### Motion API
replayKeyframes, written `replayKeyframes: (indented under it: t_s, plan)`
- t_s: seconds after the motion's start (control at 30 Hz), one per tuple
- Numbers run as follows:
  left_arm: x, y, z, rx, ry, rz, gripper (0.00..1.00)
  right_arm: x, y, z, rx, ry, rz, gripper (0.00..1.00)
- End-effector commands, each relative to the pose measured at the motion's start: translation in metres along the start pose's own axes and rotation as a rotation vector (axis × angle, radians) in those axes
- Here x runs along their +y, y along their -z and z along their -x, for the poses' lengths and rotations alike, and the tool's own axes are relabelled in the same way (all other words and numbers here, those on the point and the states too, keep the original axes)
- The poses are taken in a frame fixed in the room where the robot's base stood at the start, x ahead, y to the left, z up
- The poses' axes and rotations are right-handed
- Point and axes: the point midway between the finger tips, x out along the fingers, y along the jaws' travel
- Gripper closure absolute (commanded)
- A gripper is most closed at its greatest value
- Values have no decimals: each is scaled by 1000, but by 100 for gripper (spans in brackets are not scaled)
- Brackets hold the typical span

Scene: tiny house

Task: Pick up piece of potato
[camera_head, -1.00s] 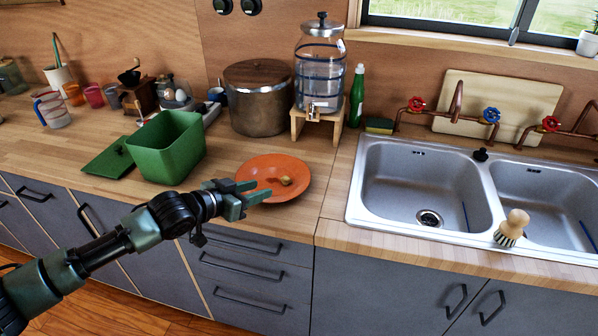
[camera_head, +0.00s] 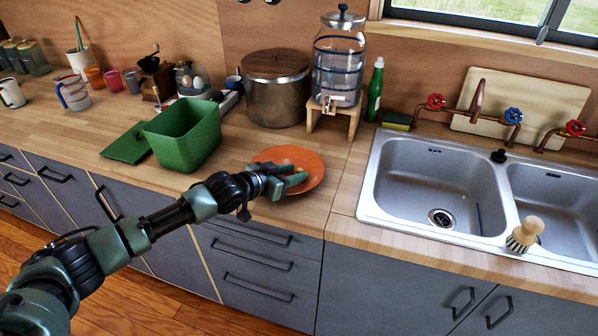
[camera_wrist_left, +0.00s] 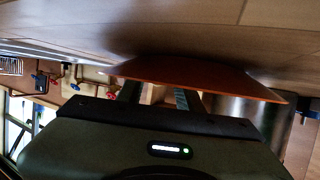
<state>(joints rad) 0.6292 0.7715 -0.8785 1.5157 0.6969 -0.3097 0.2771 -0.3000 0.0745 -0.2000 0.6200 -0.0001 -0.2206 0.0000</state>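An orange plate (camera_head: 312,163) lies on the wooden counter, left of the sink. My left gripper (camera_head: 296,178) is over the plate's near part, with its fingers apart. I cannot make out the piece of potato now; the fingers cover the middle of the plate, where it lay earlier. In the left wrist view, the plate (camera_wrist_left: 195,76) is seen nearly edge-on just beyond the two fingers (camera_wrist_left: 157,97). A gap shows between the fingers, and I see no potato held there. My right gripper is not in view.
A green bin (camera_head: 185,137) and its green lid (camera_head: 127,146) stand left of the plate. A large pot (camera_head: 277,95) and a water dispenser (camera_head: 338,70) on a wooden stand are behind it. The double sink (camera_head: 437,190) is to the right. Bare counter surrounds the plate.

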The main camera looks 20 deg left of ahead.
Motion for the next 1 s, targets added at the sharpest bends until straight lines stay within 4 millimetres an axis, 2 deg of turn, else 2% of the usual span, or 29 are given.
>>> replayKeyframes:
  t_s: [0.13, 0.17, 0.27, 0.3, 0.73, 0.87, 1.0]
  plan:
    - [0, -4, 0, -6, 0, 0, 64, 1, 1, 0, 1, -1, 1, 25]
    - [0, -4, 0, -7, 0, 0, 70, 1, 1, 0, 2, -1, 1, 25]
    - [0, -4, 0, -7, 0, 0, 98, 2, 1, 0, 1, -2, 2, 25]
    - [0, -4, 0, -7, 0, 0, 100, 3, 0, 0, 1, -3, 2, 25]
    - [0, 1, 2, -5, 0, 0, 100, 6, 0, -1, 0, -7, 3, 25]
    - [-1, 12, 6, -3, 0, 0, 100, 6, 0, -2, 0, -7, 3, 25]
    - [0, 36, 15, 2, 0, -1, 100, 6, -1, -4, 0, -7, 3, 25]
